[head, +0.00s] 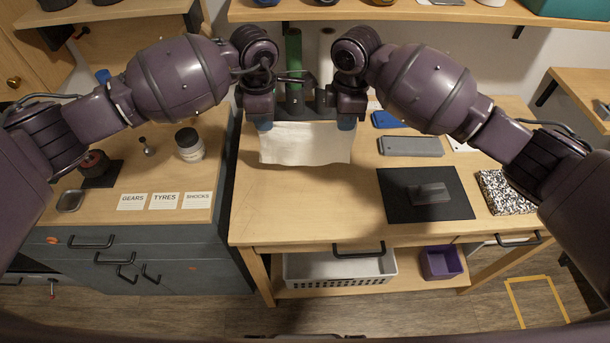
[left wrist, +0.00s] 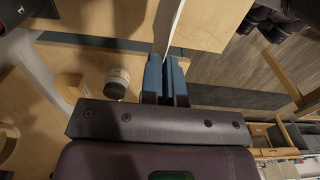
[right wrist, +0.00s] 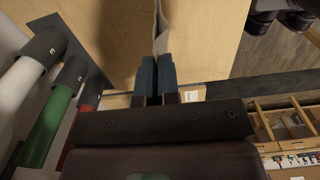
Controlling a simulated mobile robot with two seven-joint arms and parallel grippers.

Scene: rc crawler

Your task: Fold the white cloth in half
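The white cloth (head: 305,145) hangs between my two grippers over the back part of the wooden workbench in the head view. My left gripper (head: 264,124) is shut on its upper left corner. The left wrist view shows the blue fingers (left wrist: 167,75) closed on the cloth's edge (left wrist: 169,25). My right gripper (head: 346,122) is shut on its upper right corner. The right wrist view shows those fingers (right wrist: 156,75) closed on the cloth (right wrist: 161,28). I cannot tell whether the cloth's lower edge touches the bench.
The bench front (head: 300,205) is clear. A black mat (head: 400,205) with a grey block (head: 430,194) lies to the right, beside a speckled book (head: 505,192) and grey case (head: 411,146). A jar (head: 189,145) and labels (head: 164,201) are on the left cabinet. A green tube (head: 293,60) stands behind.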

